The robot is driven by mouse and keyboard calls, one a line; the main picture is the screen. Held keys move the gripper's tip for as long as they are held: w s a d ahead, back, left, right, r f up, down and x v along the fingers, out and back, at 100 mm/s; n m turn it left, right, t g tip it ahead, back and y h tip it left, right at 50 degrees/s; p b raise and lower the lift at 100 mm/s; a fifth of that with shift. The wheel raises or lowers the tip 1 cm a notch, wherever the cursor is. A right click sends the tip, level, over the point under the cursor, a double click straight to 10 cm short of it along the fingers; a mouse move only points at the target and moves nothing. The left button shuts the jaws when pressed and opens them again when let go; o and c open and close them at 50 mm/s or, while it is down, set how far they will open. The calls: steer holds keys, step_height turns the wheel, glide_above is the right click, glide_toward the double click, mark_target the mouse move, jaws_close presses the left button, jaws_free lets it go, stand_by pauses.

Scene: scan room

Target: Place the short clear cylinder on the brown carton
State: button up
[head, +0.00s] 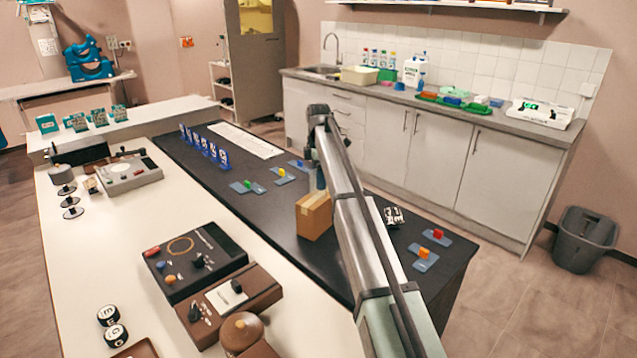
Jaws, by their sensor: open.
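The brown carton (314,215) stands upright on the black bench top, near its middle. My arm crosses in front of its right side. My gripper cannot be made out; the arm seems to hide it. A small blue-grey upright piece (318,180) shows just above the carton's back edge, beside my arm. I cannot tell whether it is the short clear cylinder or part of my arm, nor whether it touches the carton. No other clear cylinder can be made out.
A black-and-white item (394,215) is right of my arm. Blue pads with coloured blocks (437,237) lie nearby. Blue numbered stands (205,146) and a white keyboard-like strip (247,140) are farther back. Control boxes (195,259) crowd the white bench at left.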

step_height(320, 180, up, 9)
steer(key=shift+r, duration=0.15)
stand_by(0.4)
